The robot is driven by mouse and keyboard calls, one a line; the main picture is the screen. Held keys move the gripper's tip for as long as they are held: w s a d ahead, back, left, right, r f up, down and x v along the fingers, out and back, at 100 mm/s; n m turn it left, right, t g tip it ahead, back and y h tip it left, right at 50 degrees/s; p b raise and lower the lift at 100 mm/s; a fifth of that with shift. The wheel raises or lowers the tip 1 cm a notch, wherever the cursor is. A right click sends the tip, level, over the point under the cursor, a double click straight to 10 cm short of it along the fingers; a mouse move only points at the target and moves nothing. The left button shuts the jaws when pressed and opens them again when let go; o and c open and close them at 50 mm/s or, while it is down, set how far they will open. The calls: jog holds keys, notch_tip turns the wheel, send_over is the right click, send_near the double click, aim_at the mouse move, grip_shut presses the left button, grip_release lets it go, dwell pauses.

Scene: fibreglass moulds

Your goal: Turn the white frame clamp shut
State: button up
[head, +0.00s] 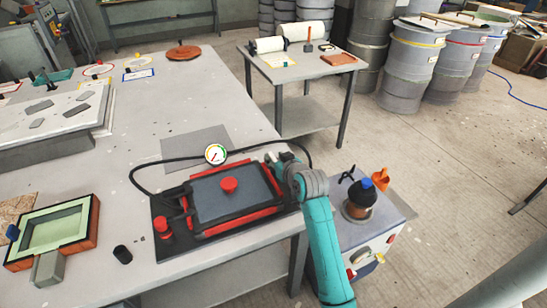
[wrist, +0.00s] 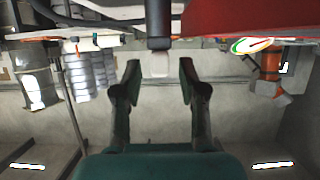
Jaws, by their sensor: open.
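The red and black frame (head: 190,228) lies on the near right part of the big table, around a dark panel with a red knob (head: 229,185). My gripper (head: 276,168) is at the frame's right far corner. In the wrist view my gripper (wrist: 160,75) is open, its two dark fingers apart. A dark bar with a pale whitish tip (wrist: 160,65), apparently the white clamp, shows between the fingertips, with gaps on both sides. In the head view my gripper and arm mostly hide that clamp. Its exact turn is unclear.
A round gauge (head: 215,154) stands behind the frame, with a black hose looping around it. A red-capped part (head: 161,226) is at its left. A green-lined mould (head: 57,235) lies further left. A small cabinet (head: 362,232) with a dark jar stands right of my arm.

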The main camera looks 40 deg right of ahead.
jog(key=shift+x, duration=1.1)
grip_shut()
